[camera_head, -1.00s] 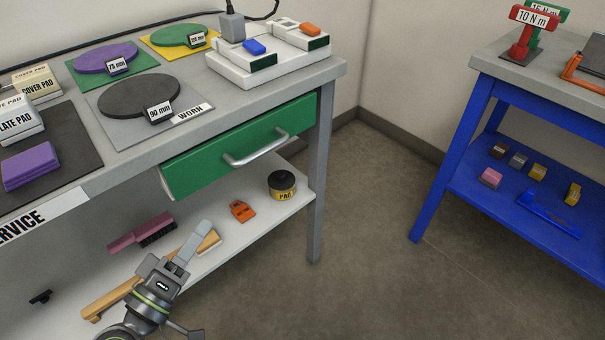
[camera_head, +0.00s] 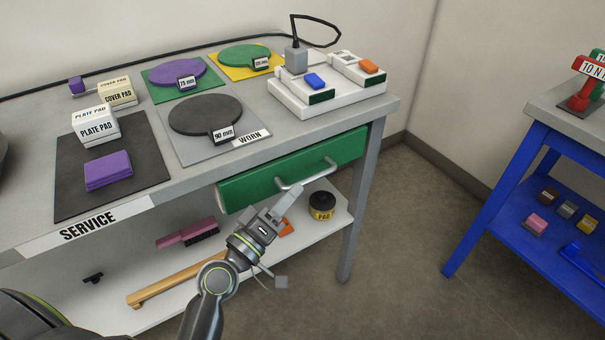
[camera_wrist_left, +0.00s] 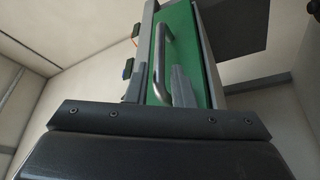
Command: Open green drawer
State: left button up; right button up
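The green drawer (camera_head: 295,170) sits under the grey bench top and has a metal bar handle (camera_head: 306,175). Its front looks shut or nearly shut; I cannot tell which. In the left wrist view the handle (camera_wrist_left: 159,65) stands upright in the picture against the green front (camera_wrist_left: 190,45). My right gripper is not in view.
The lower shelf holds a pink brush (camera_head: 188,233), a wooden-handled tool (camera_head: 175,280) and a black tin (camera_head: 321,205). A grey bench leg (camera_head: 361,205) stands right of the drawer. Floor is clear up to the blue table (camera_head: 500,205).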

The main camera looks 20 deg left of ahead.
aim_at(302, 180)
pick_arm(q)
jog(key=shift+p+x, duration=0.5)
jog(key=shift+x, duration=1.7)
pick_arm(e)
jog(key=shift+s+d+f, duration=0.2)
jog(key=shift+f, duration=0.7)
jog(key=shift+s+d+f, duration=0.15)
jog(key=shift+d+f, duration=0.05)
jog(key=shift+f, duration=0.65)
pick_arm(q)
grip_shut()
